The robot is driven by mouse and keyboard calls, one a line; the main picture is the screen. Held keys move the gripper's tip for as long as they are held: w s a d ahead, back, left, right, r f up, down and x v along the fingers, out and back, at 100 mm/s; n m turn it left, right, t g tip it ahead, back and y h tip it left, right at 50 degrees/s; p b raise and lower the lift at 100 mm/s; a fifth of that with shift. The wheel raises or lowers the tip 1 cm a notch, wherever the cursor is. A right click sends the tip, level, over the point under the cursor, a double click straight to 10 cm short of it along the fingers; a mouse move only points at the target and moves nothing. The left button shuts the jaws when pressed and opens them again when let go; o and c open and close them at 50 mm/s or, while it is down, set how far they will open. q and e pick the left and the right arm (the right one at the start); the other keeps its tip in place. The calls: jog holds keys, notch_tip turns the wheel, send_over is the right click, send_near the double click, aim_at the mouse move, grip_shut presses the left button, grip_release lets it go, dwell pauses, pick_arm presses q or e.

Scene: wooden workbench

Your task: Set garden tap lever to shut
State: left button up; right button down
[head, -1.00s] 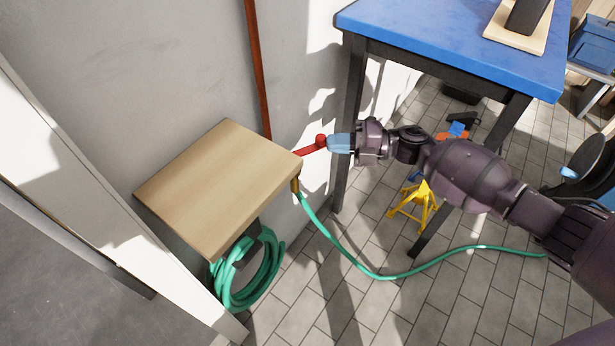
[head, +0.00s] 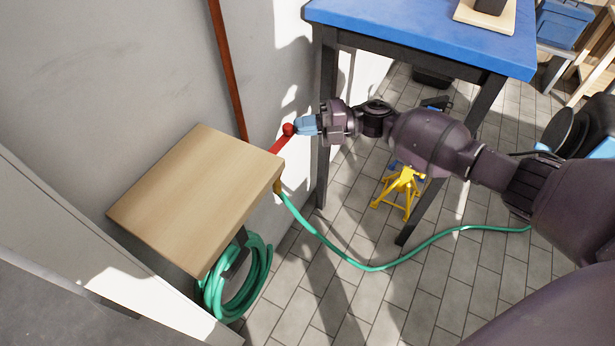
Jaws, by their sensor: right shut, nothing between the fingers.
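The garden tap's red lever (head: 279,142) sticks out past the right corner of a wooden-topped box, with a round red knob at its end. The brass tap outlet (head: 278,186) shows below the corner; the rest of the tap is hidden under the top. A green hose (head: 330,246) hangs from the outlet and runs right along the floor. My right gripper (head: 299,125) has its light blue fingers shut, with their tips at the knob on its right side. Whether they touch it I cannot tell. My left gripper is not in view.
The wooden top (head: 195,195) hides the wall area below it. A coiled green hose (head: 240,280) hangs beneath. A blue workbench (head: 420,38) stands behind my right arm, with a yellow stand (head: 402,190) on the paved floor below. A rust-red pipe (head: 228,70) runs up the wall.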

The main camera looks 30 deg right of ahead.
dwell(0.3)
pick_arm(q)
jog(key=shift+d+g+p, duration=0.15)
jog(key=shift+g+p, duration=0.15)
jog(key=shift+p, duration=0.35)
pick_arm(e)
jog(key=v, duration=1.1)
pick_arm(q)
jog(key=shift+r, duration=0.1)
pick_arm(e)
jog(key=shift+a, duration=0.1)
